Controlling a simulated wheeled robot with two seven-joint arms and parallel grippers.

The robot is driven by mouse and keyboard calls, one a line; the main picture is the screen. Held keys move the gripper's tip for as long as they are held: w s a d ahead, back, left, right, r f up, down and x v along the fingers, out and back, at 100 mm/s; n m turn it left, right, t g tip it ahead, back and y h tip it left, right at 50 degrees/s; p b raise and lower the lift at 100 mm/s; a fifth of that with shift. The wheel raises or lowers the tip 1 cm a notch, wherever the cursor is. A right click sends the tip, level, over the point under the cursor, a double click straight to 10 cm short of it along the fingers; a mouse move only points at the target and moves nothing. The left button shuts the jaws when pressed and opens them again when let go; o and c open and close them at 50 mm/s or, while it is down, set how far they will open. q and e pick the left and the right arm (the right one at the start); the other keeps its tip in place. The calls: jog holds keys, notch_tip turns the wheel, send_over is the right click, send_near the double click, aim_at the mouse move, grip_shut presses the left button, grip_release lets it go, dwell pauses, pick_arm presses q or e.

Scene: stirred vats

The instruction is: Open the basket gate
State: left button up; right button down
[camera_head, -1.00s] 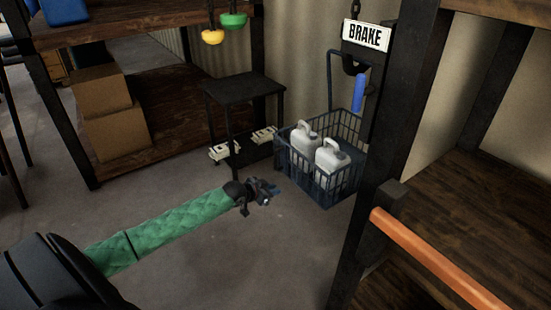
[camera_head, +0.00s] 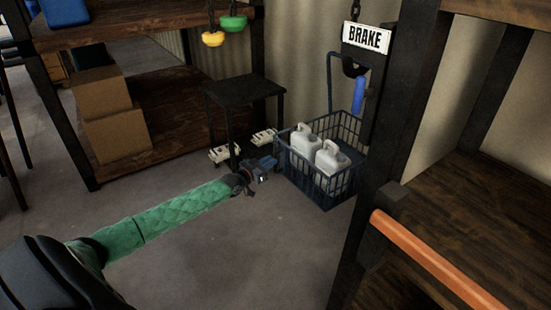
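A dark blue wire basket (camera_head: 319,187) hangs low at the centre right, with two white jugs (camera_head: 331,158) standing in it. My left gripper (camera_head: 265,165) is at the basket's left side, at the end of a green-sleeved arm. Dark blue parts overlap at its fingertips, so I cannot make out the gate as a separate part or tell whether the fingers touch it. The finger gap is too small to read. My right gripper is not in view.
A small black table (camera_head: 245,90) stands behind the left gripper, with pale items (camera_head: 222,154) beneath it. A BRAKE sign (camera_head: 367,37) and a blue handle (camera_head: 359,95) hang above the basket. A dark post (camera_head: 395,130) and an orange bar (camera_head: 435,258) stand at right.

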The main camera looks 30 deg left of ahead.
aim_at(276, 157)
pick_arm(q)
jog(key=shift+w+d, duration=0.2)
jog(key=shift+w, duration=0.8)
jog(key=shift+w+d, duration=0.2)
jog(key=shift+w, duration=0.8)
grip_shut()
